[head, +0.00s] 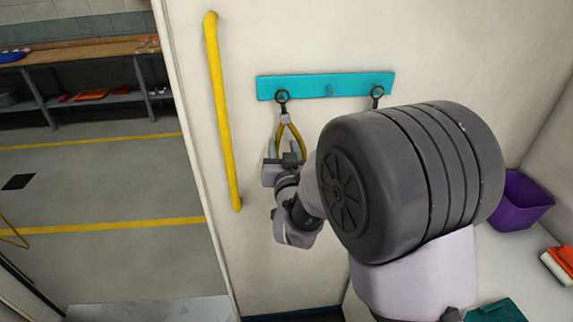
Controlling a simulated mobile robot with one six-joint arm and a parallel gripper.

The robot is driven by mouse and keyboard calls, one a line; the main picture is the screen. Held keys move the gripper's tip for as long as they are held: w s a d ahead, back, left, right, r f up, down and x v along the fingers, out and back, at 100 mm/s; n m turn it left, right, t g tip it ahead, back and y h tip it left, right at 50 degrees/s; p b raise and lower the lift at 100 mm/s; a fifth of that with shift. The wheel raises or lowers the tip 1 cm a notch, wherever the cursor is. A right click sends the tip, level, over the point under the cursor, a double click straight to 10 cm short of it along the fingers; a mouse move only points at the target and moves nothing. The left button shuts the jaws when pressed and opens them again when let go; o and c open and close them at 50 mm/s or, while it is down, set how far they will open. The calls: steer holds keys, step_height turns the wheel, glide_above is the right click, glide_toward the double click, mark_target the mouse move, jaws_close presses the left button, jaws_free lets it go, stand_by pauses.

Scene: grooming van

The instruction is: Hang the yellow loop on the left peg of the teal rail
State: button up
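The teal rail (350,83) is fixed to the pale wall and carries a left, a middle and a right peg. The yellow loop (293,131) hangs below the left peg (281,95), with a dark ring at its top that appears to be around that peg. A grey piece joins the ring to the yellow straps. My gripper (284,149) is just below, its light fingers apart on either side of the straps. The loop's lower end is hidden by my gripper. I cannot tell whether the fingers touch it.
Another dark ring (377,92) is at the right peg; what hangs below it is hidden behind my arm. The middle peg (331,91) is bare. A yellow grab bar (222,110) stands left of the rail. A purple bin (522,203) is at the right.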

steer(key=s+d+b, duration=0.1)
steer(key=s+b, duration=1.1)
steer(key=s, duration=0.4)
steer(key=s+d+f+m+g, duration=0.1)
steer(key=s+d+f+g, duration=0.1)
steer(key=s+f+g, duration=0.2)
steer(key=s+d+f+m+g, duration=0.1)
steer(key=s+d+f+g, duration=0.2)
steer(key=s, duration=0.6)
steer(key=s+d+f+m+g, duration=0.1)
steer(key=s+d+f+g, duration=0.2)
steer(key=s, duration=0.4)
steer(key=shift+s+f+m+g, duration=0.35)
steer(key=shift+f+g, duration=0.45)
steer(key=shift+g, duration=0.2)
